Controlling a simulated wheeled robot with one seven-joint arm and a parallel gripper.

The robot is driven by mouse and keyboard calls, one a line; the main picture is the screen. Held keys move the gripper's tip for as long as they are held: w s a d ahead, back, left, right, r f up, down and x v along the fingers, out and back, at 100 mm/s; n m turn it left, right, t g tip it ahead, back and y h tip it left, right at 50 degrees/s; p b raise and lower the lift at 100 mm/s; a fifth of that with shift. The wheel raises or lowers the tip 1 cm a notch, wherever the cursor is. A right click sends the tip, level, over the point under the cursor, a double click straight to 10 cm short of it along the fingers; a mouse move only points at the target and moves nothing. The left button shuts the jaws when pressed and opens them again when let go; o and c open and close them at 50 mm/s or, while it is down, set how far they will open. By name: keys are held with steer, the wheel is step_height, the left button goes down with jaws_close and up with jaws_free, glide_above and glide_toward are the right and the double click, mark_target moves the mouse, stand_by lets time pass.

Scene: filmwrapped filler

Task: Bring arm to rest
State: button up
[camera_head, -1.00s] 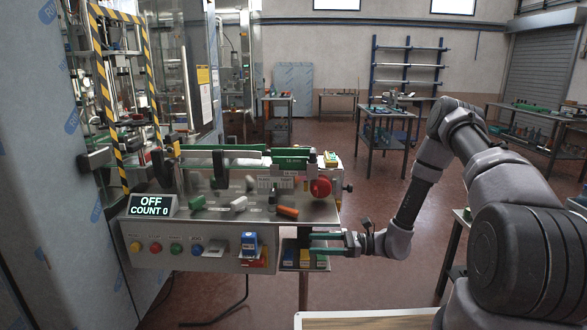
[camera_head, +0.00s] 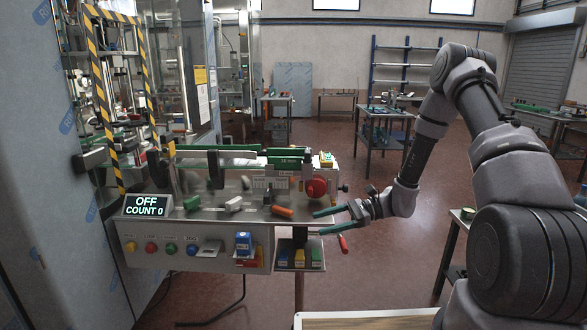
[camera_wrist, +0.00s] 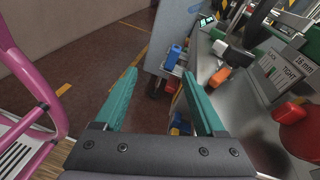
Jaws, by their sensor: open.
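My gripper (camera_head: 328,222) is open, with nothing between its two long green fingers. In the head view it hangs in the air just right of the machine's steel bench (camera_head: 232,215). Its fingers point left toward the bench's right end. The arm reaches in from the right and is raised at the elbow. The wrist view shows both green fingers spread wide (camera_wrist: 160,100), with floor and the bench's side beyond them.
The bench carries a display (camera_head: 148,205) reading OFF, COUNT 0, an orange piece (camera_head: 282,211) and a red knob (camera_head: 316,188). Colored bins (camera_head: 300,257) sit low at its right end. A pink metal frame (camera_wrist: 30,85) is at left in the wrist view.

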steer(key=s+d+r+n+t+h, duration=0.3)
steer(key=s+d+r+h, duration=0.1)
steer(key=r, duration=0.7)
steer(key=s+d+r+n+t+h, duration=0.3)
steer(key=s+d+r+h, duration=0.2)
steer(key=s+r, duration=0.3)
steer(key=s+d+r+n+t+h, duration=0.3)
steer(key=s+d+r, duration=0.3)
steer(key=r, duration=1)
steer(key=shift+s+d+n+t+h, duration=0.3)
steer(key=shift+s+n+h, duration=0.1)
steer(key=shift+h, duration=0.4)
